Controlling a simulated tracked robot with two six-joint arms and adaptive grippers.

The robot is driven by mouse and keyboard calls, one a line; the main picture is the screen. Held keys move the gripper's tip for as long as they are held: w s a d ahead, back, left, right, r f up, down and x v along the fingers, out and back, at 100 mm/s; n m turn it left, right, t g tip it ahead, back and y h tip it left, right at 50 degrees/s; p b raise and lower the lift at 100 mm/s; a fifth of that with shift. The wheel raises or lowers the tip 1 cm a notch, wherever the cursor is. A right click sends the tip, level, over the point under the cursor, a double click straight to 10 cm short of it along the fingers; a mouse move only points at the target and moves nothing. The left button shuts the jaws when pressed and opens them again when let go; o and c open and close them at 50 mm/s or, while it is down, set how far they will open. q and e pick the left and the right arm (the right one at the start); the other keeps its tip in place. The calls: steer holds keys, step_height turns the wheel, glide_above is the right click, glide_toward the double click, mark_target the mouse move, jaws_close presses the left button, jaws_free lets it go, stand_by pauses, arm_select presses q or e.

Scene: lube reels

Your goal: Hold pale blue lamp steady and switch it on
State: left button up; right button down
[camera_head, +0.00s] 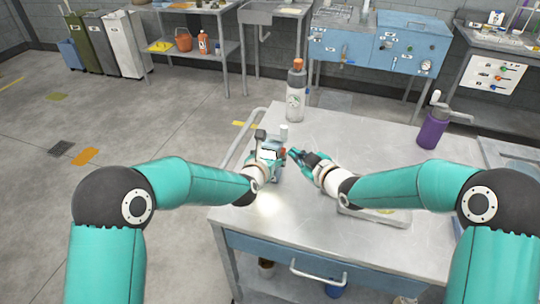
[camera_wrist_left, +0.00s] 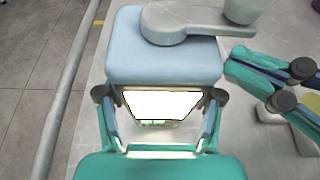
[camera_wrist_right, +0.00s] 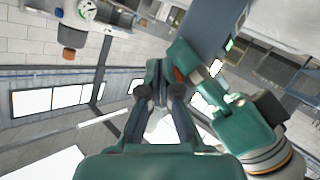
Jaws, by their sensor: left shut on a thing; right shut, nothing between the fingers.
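The pale blue lamp (camera_head: 271,146) stands near the table's left edge in the head view. In the left wrist view its pale blue body (camera_wrist_left: 165,60) fills the upper middle, with a grey arm-like part on top. My left gripper (camera_wrist_left: 160,100) is shut on it, and a bright white panel shows between the fingers. A red switch (camera_head: 283,153) is on the lamp's right side, and a reddish bit shows in the right wrist view (camera_wrist_right: 179,76). My right gripper (camera_head: 291,153) is shut and empty, its tips close beside the switch. Contact is hard to tell.
The metal table (camera_head: 370,150) carries a white bottle with an orange cap (camera_head: 295,103) behind the lamp, a purple bottle (camera_head: 433,128) at the right, and a tray (camera_head: 400,220) under my right arm. A bright patch lies on the table in front of my left gripper.

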steer(key=shift+d, duration=0.1)
steer(key=s+d, duration=0.2)
steer(key=d, duration=0.3)
steer(key=shift+d, duration=0.35)
arm_select(q)
steer(key=shift+a, duration=0.1)
arm_select(e)
steer(key=shift+w, duration=0.1)
arm_select(q)
steer(key=o, duration=1.6)
steer(key=shift+c, duration=0.2)
steer(key=shift+s, duration=0.1)
